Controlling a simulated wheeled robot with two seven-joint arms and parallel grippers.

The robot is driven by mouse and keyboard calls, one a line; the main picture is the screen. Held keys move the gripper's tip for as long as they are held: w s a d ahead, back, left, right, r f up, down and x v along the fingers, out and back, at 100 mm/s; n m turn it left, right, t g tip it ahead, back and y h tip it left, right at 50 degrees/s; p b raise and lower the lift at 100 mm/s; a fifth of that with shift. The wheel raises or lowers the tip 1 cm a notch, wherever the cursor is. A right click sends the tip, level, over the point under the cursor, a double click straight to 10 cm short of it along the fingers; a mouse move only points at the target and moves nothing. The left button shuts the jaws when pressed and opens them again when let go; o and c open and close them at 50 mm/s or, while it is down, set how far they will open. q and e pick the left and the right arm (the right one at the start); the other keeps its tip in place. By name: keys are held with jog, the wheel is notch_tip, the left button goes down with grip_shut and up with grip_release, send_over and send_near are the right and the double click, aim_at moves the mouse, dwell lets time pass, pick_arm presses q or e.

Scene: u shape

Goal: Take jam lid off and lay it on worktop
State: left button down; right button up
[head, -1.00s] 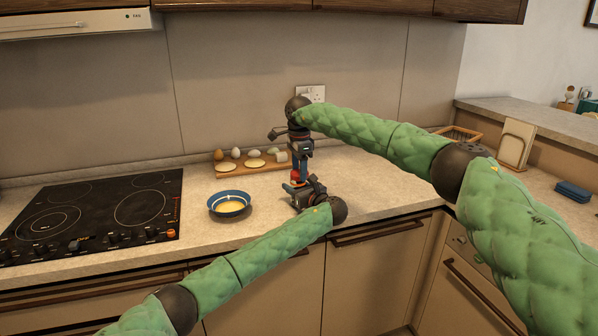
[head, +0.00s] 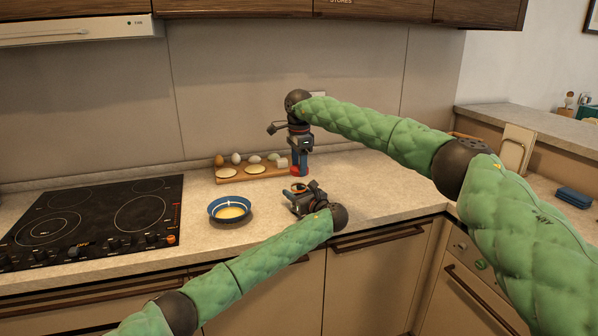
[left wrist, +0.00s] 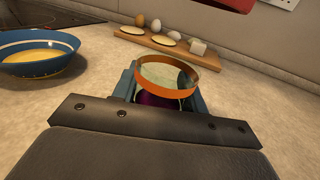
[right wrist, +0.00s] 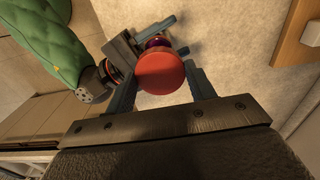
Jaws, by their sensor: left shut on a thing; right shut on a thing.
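The open jam jar (left wrist: 160,99) has a bare orange rim and purple contents. It stands in my left gripper (left wrist: 163,88), which is shut on it low over the worktop (head: 370,188); the jar is mostly hidden in the head view. The round red jam lid (right wrist: 161,74) is off the jar, between the fingers of my right gripper (right wrist: 162,88), which is shut on it. My right gripper also shows in the head view (head: 299,168), above and behind the left gripper (head: 300,190). A red edge of the lid shows at the top of the left wrist view (left wrist: 234,4).
A blue bowl (head: 230,209) with yellow contents stands left of the jar. A wooden board (head: 232,178) with eggs and other food lies behind. The black hob (head: 95,215) is at the left. Worktop to the right of the grippers is clear.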

pick_arm(q)
jog(key=c, duration=0.7)
grip_release()
jog(key=shift+d, duration=0.1)
